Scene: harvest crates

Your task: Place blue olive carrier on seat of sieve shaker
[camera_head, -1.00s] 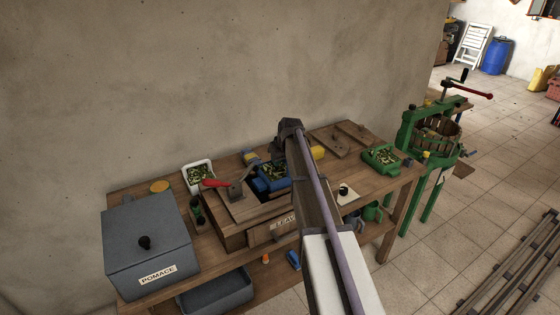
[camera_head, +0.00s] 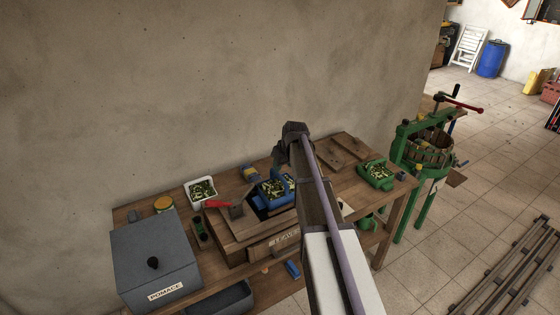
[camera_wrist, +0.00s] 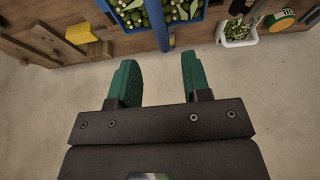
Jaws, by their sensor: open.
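The blue olive carrier (camera_head: 268,200), full of green and dark olives, sits on top of the wooden machine with the drawer marked "LEAV…", which I take for the sieve shaker (camera_head: 232,248). A dark opening shows beside the carrier; I cannot tell whether it rests squarely on the seat. In the wrist view, the carrier (camera_wrist: 134,28) is at the top edge, partly cut off, with its blue handle bar rising towards me. My gripper (camera_wrist: 157,75) is open and empty, its teal fingers apart from the carrier and short of it. In the head view, my arm hides the fingers.
A green olive carrier (camera_head: 376,182) and wooden boards (camera_head: 345,150) lie right. A green press (camera_head: 424,150) stands beyond the bench.

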